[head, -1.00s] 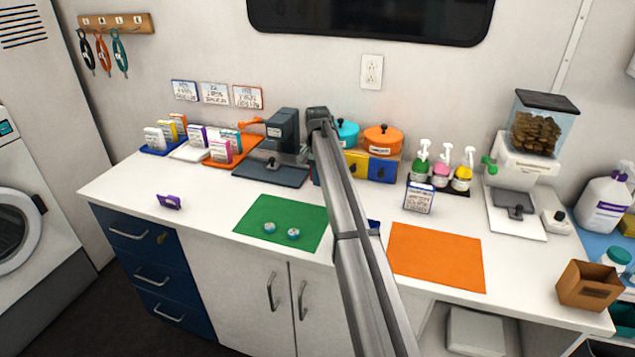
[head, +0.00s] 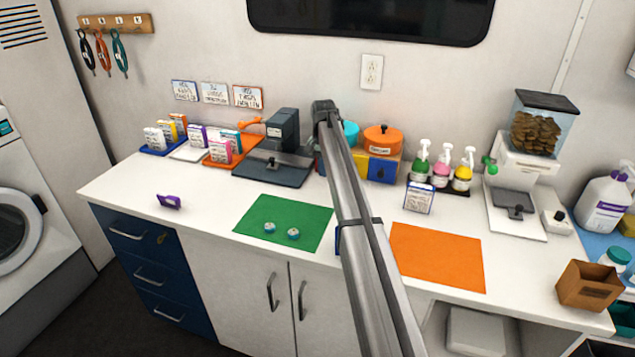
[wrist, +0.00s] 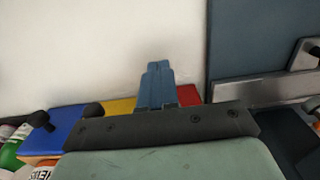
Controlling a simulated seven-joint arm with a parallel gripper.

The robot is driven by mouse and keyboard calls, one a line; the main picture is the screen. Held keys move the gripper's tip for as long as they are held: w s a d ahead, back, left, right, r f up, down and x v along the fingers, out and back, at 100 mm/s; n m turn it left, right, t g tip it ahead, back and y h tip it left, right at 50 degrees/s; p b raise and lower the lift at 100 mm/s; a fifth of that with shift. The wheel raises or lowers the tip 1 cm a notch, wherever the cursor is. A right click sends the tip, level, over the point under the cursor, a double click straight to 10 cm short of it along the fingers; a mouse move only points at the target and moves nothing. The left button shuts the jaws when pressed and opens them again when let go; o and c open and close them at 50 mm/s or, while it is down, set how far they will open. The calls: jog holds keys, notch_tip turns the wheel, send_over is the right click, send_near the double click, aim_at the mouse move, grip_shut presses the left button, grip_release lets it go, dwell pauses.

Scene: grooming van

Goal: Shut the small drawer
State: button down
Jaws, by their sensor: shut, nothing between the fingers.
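A small drawer box (head: 361,158) stands against the wall under two pots. In the head view its yellow drawer front (head: 360,163) and blue drawer front (head: 381,171) show, and my arm covers its left part. In the wrist view the blue front (wrist: 62,122), yellow front (wrist: 118,106) and red front (wrist: 188,95) show from above, in reversed order. Dark knobs stand on the blue and yellow ones. My gripper (wrist: 157,68) is shut and empty, its fingertips overlapping the red and yellow fronts in view. Contact cannot be told. My gripper's body hides much of the red drawer.
A dark grey device (head: 282,150) stands left of the box, its plate close to my gripper. Pump bottles (head: 441,170) and a small card (head: 418,198) stand to the right. A green mat (head: 270,212) and an orange mat (head: 437,257) lie in front. Navy drawers (head: 150,272) below look shut.

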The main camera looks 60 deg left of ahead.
jog(key=shift+w+a, duration=0.3)
jog(key=shift+a, duration=0.05)
jog(key=shift+s+d, duration=0.75)
jog(key=shift+d, duration=0.05)
notch_tip(320, 180, up, 8)
dwell(0.5)
dwell(0.4)
